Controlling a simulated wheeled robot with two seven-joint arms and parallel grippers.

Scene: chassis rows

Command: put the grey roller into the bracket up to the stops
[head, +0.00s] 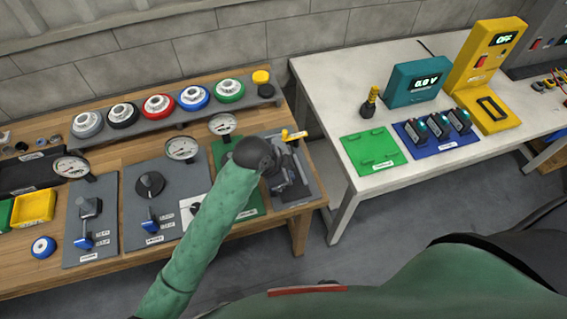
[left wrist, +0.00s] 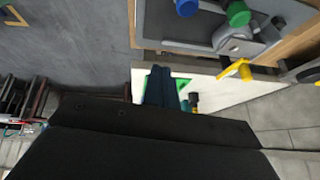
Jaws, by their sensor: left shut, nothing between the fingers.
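A grey-rimmed roller with a white hub (head: 87,123) sits at the left end of the raised grey shelf on the wooden bench. My left arm reaches across the bench's right end. My left gripper (head: 284,172) is shut and empty, low over the grey fixture plate (head: 311,187), apart from the roller. The arm and wrist hide much of this fixture. In the left wrist view a grey fixture (left wrist: 240,42) with blue and green knobs and a yellow lever shows at the upper right. I cannot tell which fixture is the bracket. My right gripper is out of view.
Black, red, blue and green rollers share the shelf with the grey one. Dial gauges (head: 182,148) and upright posts stand along the bench. A yellow bin (head: 34,206) is at far left. A floor gap separates the white table (head: 340,118), which carries several devices.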

